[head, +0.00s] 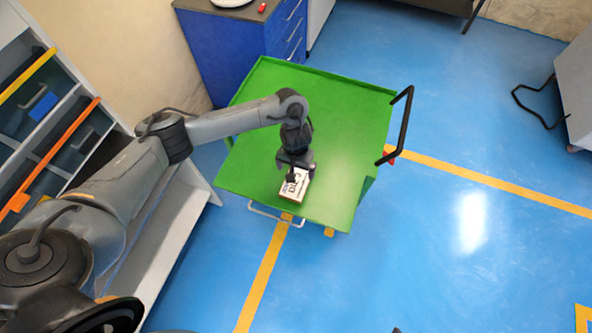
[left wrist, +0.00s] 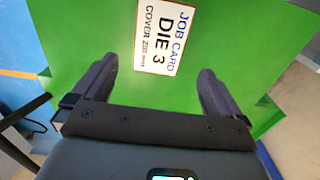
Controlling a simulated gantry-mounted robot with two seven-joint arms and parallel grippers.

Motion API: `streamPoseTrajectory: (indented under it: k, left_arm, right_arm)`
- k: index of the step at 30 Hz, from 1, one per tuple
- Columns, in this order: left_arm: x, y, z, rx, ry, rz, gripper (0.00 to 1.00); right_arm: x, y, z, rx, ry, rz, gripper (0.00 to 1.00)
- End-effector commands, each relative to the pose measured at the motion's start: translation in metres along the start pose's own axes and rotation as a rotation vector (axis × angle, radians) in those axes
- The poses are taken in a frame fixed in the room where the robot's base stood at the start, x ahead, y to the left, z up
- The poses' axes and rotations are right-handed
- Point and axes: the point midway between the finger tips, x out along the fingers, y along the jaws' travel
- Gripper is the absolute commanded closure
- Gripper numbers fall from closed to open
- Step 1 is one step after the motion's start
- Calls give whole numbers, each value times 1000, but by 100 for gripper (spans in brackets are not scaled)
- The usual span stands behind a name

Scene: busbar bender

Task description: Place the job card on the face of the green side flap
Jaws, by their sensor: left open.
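The job card (head: 297,185) is a small white card with dark print, lying on the green surface of the cart (head: 340,115) near its front edge. In the left wrist view the card (left wrist: 163,38) reads "JOB CARD DIE 3" and has a thin brown border. My left gripper (head: 295,178) is directly over the card in the head view. In the left wrist view its two fingers (left wrist: 158,82) are spread wide on either side of the card's lower end, with clear gaps and no contact visible. A separate side flap cannot be told apart from the green surface. My right gripper is not in view.
The cart has a black handle (head: 401,125) at its right. A blue drawer cabinet (head: 235,55) stands behind it. A shelf rack with coloured strips (head: 60,130) is at the left. Open blue floor (head: 440,240) with yellow lines lies to the right.

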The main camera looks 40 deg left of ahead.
Motion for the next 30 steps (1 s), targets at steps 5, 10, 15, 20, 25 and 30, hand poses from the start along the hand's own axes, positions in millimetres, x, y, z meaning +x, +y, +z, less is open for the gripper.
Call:
streamPoseTrajectory:
  k: [5, 10, 15, 20, 25, 30]
  left_arm:
    - [-20, 0, 0, 1, 1, 0, 0]
    - [-20, 7, 4, 26, 4, 13, 0]
    - [-4, 58, 29, 195, 59, 109, 0]
    - [2, 139, 75, 434, 199, 273, 0]
    - [-28, 198, 118, 580, 412, 391, 0]
    - [-64, 187, 138, 578, 550, 353, 0]
  right_arm:
    - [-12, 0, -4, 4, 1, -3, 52]
    - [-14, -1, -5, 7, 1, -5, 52]
    - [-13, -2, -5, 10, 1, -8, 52]
    - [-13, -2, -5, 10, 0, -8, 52]
    - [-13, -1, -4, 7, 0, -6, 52]
    - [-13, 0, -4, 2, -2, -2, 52]
